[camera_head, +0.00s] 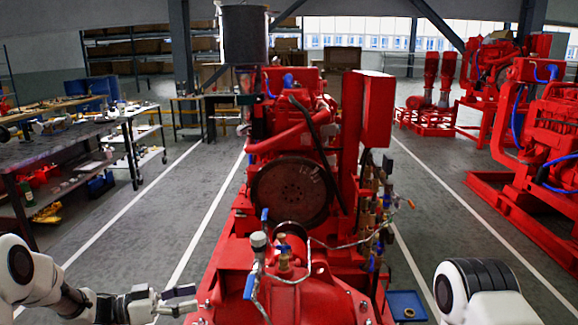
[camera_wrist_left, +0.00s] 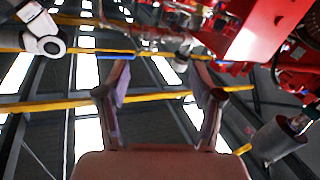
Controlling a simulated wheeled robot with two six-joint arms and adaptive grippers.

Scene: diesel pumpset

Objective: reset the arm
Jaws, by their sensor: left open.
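My left arm (camera_head: 45,285) is white with black joints and comes in low at the left of the head view. Its gripper (camera_head: 186,299) points right, in front of the lower left side of the red diesel pumpset (camera_head: 290,190). In the left wrist view the two fingers of the left gripper (camera_wrist_left: 160,82) stand apart with nothing between them. Part of my right arm (camera_head: 475,290) shows at the lower right of the head view. Its gripper is out of view.
A dark workbench (camera_head: 60,150) with tools stands at the left. More red pumpsets (camera_head: 545,130) stand at the right. A blue tray (camera_head: 407,305) lies on the floor right of the near pumpset. White-lined floor (camera_head: 130,225) is clear between bench and pumpset.

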